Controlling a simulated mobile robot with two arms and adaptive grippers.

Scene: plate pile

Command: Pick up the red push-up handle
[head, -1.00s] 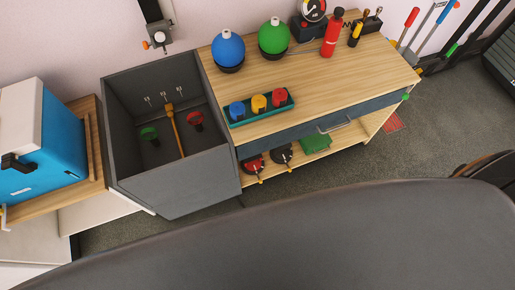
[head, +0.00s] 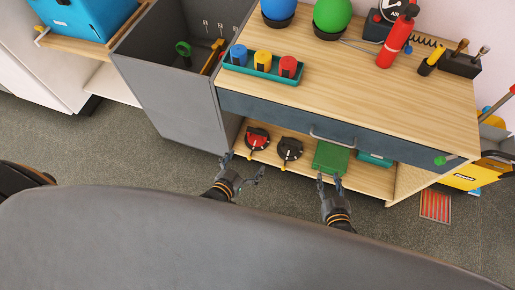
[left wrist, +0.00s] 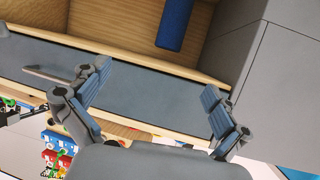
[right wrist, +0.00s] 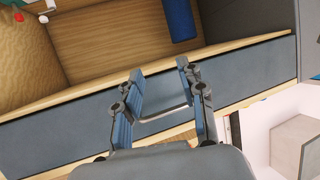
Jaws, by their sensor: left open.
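A red handle-like piece on a round black base (head: 256,138) sits on the cabinet's lower shelf in the head view, at the shelf's left end. I take it for the red push-up handle, though it is small. A similar black piece (head: 289,149) sits just to its right. My left gripper (head: 242,167) is open and empty, in front of and below the red piece, apart from it. My right gripper (head: 328,179) is open and empty, in front of the green box. Neither wrist view clearly shows the red piece; the left fingers (left wrist: 155,80) and right fingers (right wrist: 160,68) frame the drawer front.
The wooden cabinet top (head: 380,95) overhangs the shelf, with a drawer handle (head: 330,138) above it. A grey bin (head: 165,95) stands left. A green box (head: 330,156) is on the shelf. A dark rounded surface (head: 230,240) fills the foreground. Floor lies between.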

